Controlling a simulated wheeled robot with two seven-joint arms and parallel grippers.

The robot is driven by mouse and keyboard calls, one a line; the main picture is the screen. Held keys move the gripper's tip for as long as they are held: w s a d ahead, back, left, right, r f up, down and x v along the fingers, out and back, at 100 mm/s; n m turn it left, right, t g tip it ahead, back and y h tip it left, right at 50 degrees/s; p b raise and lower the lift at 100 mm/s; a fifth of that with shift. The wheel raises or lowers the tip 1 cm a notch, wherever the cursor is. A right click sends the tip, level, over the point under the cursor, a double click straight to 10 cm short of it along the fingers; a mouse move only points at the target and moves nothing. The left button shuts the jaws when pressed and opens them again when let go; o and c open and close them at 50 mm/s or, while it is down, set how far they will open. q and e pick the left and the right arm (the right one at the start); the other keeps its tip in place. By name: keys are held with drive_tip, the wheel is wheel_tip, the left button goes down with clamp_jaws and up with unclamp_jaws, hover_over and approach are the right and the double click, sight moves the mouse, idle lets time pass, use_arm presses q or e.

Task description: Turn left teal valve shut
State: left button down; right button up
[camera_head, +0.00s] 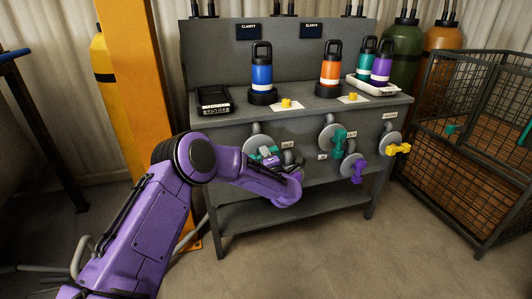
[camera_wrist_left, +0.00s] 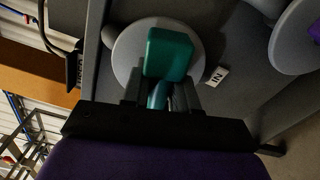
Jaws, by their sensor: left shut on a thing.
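The left teal valve (camera_head: 267,153) sits on a round grey disc on the front panel of the grey bench, with a small label beside it. My left gripper (camera_head: 271,160) is at this valve and mostly covers it. In the left wrist view, the teal handle (camera_wrist_left: 168,52) stands in front of its grey disc (camera_wrist_left: 128,48). There my left gripper (camera_wrist_left: 160,97) has its fingers closed on the narrow teal part below the handle's block. A white label reading "IN" (camera_wrist_left: 217,76) is to the right of it. My right gripper is not in view.
A second teal valve (camera_head: 339,142), a purple valve (camera_head: 357,170) and a yellow valve (camera_head: 398,149) are to the right. Blue (camera_head: 262,75) and orange (camera_head: 330,70) bottles stand on the bench top (camera_head: 225,118). A wire cage (camera_head: 470,150) stands at right.

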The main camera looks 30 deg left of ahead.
use_arm(q)
drive_tip(key=shift+f+m+p, duration=0.2)
drive_tip(key=shift+m+p, duration=0.3)
drive_tip(key=shift+m, duration=1)
drive_tip(key=c, duration=1)
unclamp_jaws()
drive_tip(key=shift+s, duration=0.1)
drive_tip(key=shift+o, duration=0.2)
drive_tip(key=shift+d, duration=0.1)
drive_tip(key=p+v, duration=0.1)
drive_tip(key=v, duration=0.9)
drive_tip(key=shift+s, duration=0.25)
